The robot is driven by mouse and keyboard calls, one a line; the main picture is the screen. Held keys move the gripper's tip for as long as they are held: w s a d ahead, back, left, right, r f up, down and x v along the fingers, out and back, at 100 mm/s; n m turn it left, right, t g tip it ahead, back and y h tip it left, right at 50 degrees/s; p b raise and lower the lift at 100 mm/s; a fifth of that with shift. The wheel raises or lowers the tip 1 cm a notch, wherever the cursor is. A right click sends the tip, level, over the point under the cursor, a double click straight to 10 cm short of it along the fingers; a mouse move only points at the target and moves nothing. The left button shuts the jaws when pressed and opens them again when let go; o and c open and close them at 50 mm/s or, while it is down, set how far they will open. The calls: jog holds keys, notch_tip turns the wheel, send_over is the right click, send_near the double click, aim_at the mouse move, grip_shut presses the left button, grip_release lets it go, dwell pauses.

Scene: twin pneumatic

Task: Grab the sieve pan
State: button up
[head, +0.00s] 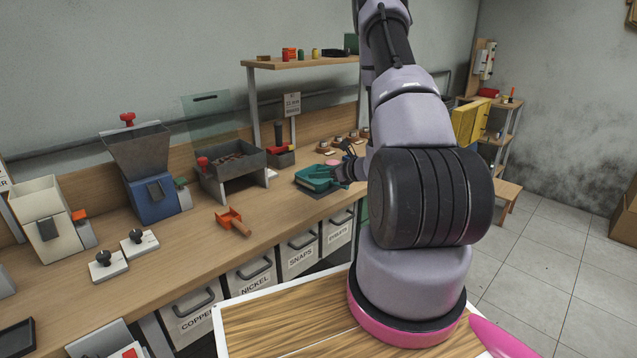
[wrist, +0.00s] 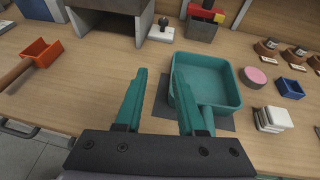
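The sieve pan looks to be the teal square pan (wrist: 207,82) with a short handle, lying on a dark mat (wrist: 166,118) on the bench. In the head view the pan (head: 312,184) is partly covered by my gripper. My gripper (wrist: 159,74) is open and empty, with its two teal fingers apart above the bench. The right finger is beside the pan's left wall and overlaps the handle in the wrist view. The handle is not between the fingers. Whether a finger touches the pan, I cannot tell.
An orange scoop (head: 232,221) lies to the left on the bench. A grey tray on legs (head: 230,172) stands behind-left. In the wrist view, a pink disc (wrist: 256,76), a blue box (wrist: 290,88) and white pads (wrist: 272,119) lie right of the pan.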

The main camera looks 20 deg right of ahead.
aim_at(307, 181)
jog(key=d+f, duration=0.1)
jog(key=f+m, duration=0.1)
jog(key=shift+d+f+h, duration=0.4)
jog(key=x, duration=0.4)
jog(key=shift+w+f, duration=0.2)
jog(key=shift+w, duration=0.05)
jog(key=x, duration=0.5)
jog(key=shift+w+d+f, duration=0.1)
jog(key=shift+w+f, duration=0.05)
jog(key=shift+w, duration=0.2)
grip_shut()
dwell(0.4)
